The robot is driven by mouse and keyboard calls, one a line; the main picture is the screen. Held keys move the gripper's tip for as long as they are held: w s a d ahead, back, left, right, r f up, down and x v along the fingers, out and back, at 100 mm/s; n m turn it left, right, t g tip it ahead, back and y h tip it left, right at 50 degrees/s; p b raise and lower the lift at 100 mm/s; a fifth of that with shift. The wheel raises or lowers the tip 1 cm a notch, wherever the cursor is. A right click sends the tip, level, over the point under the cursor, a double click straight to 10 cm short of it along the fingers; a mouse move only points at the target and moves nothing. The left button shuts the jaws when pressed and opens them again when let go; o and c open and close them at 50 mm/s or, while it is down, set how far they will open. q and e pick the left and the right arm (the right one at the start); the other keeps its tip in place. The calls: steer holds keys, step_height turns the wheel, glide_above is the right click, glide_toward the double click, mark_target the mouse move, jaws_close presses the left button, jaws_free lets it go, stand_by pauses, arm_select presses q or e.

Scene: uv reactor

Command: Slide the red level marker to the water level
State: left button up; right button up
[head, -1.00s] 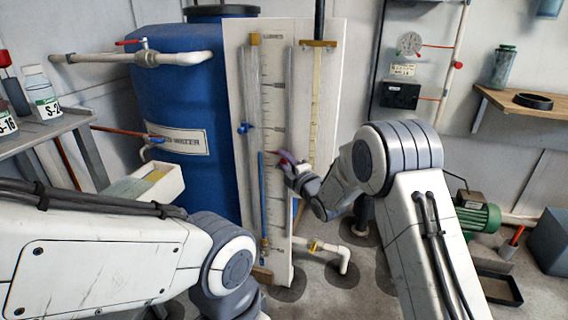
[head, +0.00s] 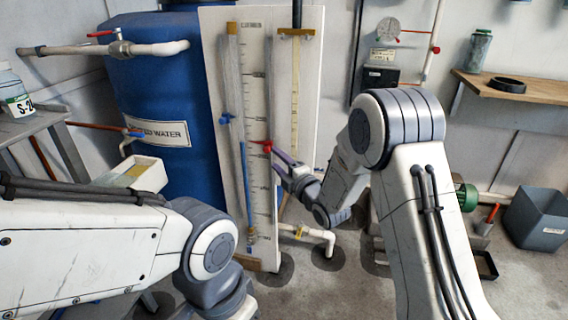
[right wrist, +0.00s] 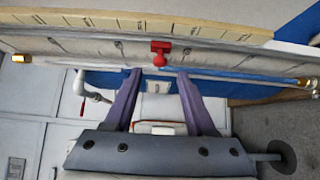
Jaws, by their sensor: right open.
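The red level marker (head: 266,146) sits on the graduated scale of the white gauge board (head: 285,110). In the head view it is at nearly the same height as the top of the blue water column (head: 246,190). In the right wrist view the marker (right wrist: 160,53) is close to the end of the blue column (right wrist: 250,79). My right gripper (head: 281,164) is open and empty, just right of and below the marker. In the wrist view the gripper (right wrist: 157,75) has its fingers apart, with the marker beyond their tips. My left gripper is out of view.
A blue water barrel (head: 165,85) stands behind the board at left. A blue valve handle (head: 226,118) is on the board's left side. A white pipe (head: 312,236) runs near the board's foot. A wooden shelf (head: 505,88) is at right.

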steer(key=shift+v, duration=1.7)
steer(key=s+a+f+m+g+h, duration=0.1)
steer(key=s+a+m+g+h, duration=0.1)
steer(key=s+m+g, duration=0.35)
steer(key=s+a+f+m+g+h, duration=0.1)
steer(key=s+a+m+g+h, duration=0.15)
steer(key=s, duration=0.55)
steer(key=s+d+m+g+h, duration=0.15)
steer(key=s+m+g, duration=0.25)
steer(key=s, duration=1)
steer(key=s+d+m+g+h, duration=0.1)
steer(key=s+d+m+g, duration=0.25)
steer(key=s, duration=0.95)
step_height(320, 180, up, 36)
steer(key=p, duration=3.6)
steer(key=shift+w+a+m+p, duration=0.2)
steer(key=shift+a+m+p, duration=0.1)
steer(key=shift+m+p, duration=0.1)
steer(key=shift+r+g, duration=0.1)
steer(key=shift+g, duration=0.15)
